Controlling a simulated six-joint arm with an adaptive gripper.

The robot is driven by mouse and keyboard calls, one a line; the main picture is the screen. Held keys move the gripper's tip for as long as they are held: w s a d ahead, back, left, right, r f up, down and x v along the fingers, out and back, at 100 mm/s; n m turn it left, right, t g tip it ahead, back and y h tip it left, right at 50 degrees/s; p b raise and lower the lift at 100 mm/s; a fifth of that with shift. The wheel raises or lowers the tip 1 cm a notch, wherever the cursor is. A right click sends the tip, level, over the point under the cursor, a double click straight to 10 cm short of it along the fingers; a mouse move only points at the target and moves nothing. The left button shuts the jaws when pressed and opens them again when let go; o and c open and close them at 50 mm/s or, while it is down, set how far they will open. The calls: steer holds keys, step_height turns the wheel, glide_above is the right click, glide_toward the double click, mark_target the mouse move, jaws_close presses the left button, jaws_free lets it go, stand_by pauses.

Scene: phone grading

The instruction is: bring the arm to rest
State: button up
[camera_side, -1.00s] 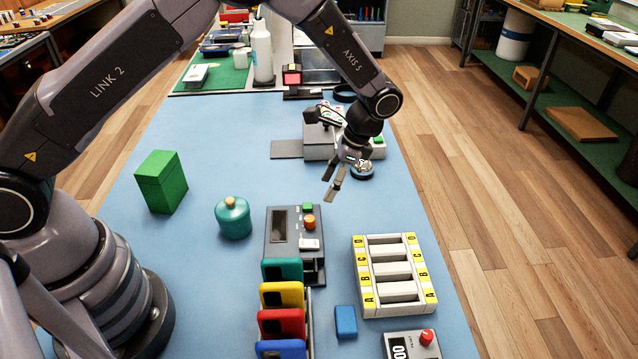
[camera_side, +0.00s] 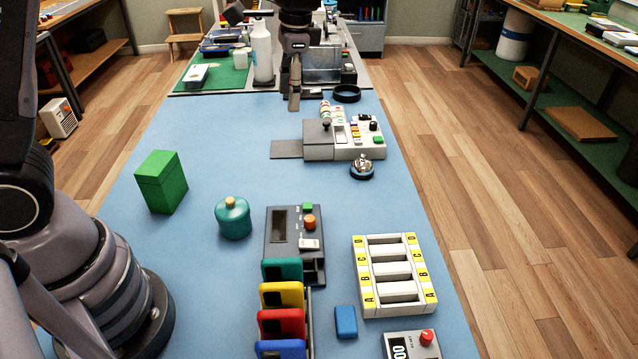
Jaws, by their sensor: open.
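My gripper (camera_side: 294,98) hangs at the far end of the blue table (camera_side: 120,260), fingers pointing down. It is small in the picture and seen nearly edge-on, with nothing visible between its fingers. It appears beyond the grey and white machine (camera_side: 345,139) and apart from it. The upper part of my arm runs out of the top of the picture.
Near the front stand a rack of coloured phones (camera_side: 283,296), a tester box (camera_side: 293,232), a lettered A–D tray (camera_side: 393,274) and a blue block (camera_side: 345,322). A green box (camera_side: 161,181), teal jar (camera_side: 233,217) and bell (camera_side: 362,168) stand further back. A white bottle (camera_side: 262,52) stands left of my gripper.

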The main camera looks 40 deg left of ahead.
steer(key=s+a+r+n+t+h, duration=0.1)
steer(key=s+a+r+n+t, duration=0.3)
steer(key=s+r, duration=0.55)
steer(key=s+a+n+t, duration=0.2)
steer(key=s+a, duration=0.2)
steer(key=s, duration=0.9)
steer(key=shift+a, duration=0.2)
steer(key=shift+s, duration=0.1)
